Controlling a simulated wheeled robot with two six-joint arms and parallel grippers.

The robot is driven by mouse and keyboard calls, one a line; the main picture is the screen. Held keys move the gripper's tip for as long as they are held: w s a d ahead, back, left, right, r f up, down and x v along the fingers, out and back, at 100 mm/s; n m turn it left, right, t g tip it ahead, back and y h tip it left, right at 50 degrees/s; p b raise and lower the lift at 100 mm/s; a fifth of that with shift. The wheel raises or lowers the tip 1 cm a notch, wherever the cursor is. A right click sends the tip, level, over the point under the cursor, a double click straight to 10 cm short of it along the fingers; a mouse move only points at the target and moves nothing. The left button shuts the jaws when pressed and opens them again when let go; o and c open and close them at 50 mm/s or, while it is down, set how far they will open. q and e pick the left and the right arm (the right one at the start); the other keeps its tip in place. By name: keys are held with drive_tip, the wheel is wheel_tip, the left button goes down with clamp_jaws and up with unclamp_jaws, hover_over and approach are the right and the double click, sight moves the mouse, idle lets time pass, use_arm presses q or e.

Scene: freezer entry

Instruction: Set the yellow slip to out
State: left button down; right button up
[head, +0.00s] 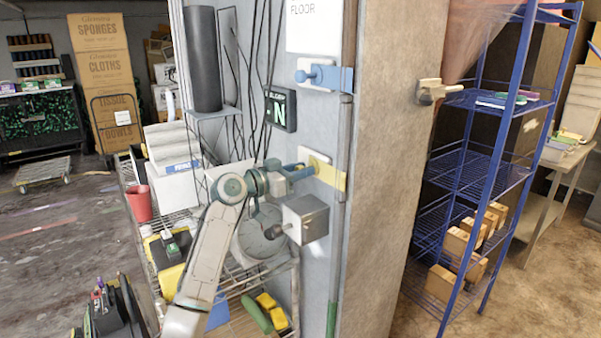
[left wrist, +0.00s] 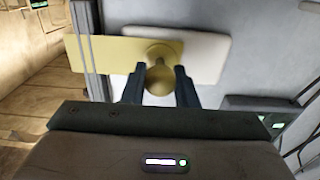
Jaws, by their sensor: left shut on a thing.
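The yellow slip (head: 333,176) is a flat yellow plate with a round knob, mounted on a pale backing plate on the grey wall. In the left wrist view the yellow slip (left wrist: 115,52) reaches left from the knob across the vertical rail (left wrist: 88,40). My left gripper (head: 308,171) comes in from the left and is shut on the knob. In the left wrist view its dark fingers (left wrist: 159,85) stand on both sides of the knob, hiding part of it. My right gripper is not in view.
A blue slip (head: 341,78) with a knob sits higher on the same wall. A small black sign (head: 281,108) shows a green N. A metal box (head: 305,219) juts out below my gripper. A wire cart (head: 262,275) stands below left, and blue shelving (head: 468,160) stands right.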

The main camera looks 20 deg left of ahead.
use_arm(q)
drive_tip(key=w+a+b, duration=0.1)
drive_tip(key=a+b, duration=0.1)
drive_tip(key=w+a+b, duration=0.2)
drive_tip(key=b, duration=0.1)
drive_tip(key=shift+w+a, duration=0.2)
drive_tip(key=shift+r, duration=0.1)
